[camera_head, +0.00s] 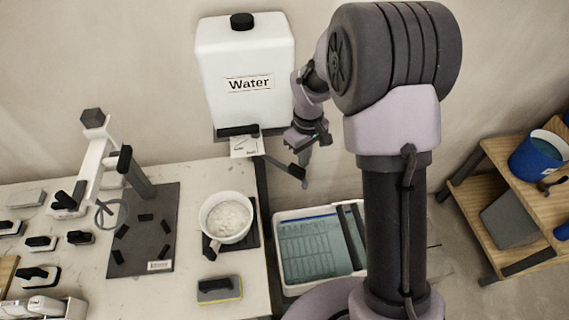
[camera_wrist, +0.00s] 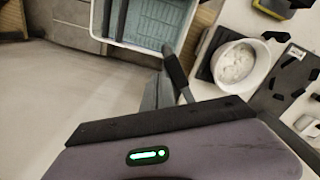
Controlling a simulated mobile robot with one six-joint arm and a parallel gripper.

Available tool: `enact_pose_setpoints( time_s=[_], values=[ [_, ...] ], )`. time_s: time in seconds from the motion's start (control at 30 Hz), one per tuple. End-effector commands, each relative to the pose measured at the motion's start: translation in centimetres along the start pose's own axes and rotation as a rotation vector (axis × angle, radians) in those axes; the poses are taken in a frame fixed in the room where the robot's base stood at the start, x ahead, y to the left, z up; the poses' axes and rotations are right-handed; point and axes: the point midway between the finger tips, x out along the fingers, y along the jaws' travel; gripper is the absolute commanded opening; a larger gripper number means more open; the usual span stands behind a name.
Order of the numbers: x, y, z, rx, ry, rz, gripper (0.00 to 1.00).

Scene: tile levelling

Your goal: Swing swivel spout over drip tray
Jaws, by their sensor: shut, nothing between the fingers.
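The swivel spout (camera_head: 281,165) is a thin dark arm reaching right and forward from below the white water tank (camera_head: 246,85), past the worktop's right edge. In the wrist view its dark end (camera_wrist: 177,72) shows near the picture's middle. A dark square tray (camera_head: 254,238) lies on the worktop under a white bowl of powder (camera_head: 228,217); I cannot tell whether this is the drip tray. The spout's end is to the right of the bowl, not above it. My gripper (camera_head: 304,157) is shut and empty, close beside the spout's end; contact is unclear.
A white tub of blue-green water (camera_head: 277,262) stands below the spout, right of the worktop. A wooden shelf (camera_head: 505,200) with a blue bucket (camera_head: 540,157) stands right.

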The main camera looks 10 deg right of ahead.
Motion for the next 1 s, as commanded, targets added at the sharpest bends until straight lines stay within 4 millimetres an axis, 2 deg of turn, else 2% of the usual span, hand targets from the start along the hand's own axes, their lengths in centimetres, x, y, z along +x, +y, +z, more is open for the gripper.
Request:
enact_pose_setpoints(
  time_s=[0.4,0.83,1.0],
  values=[
    [0.1,-3.4,1.1,0.0,0.0,0.0,0.0],
    [0.1,-3.9,1.2,-0.001,0.0,0.0,0.0],
    [0.1,-5.0,1.2,-0.001,0.001,0.0,0.0]
  ],
)
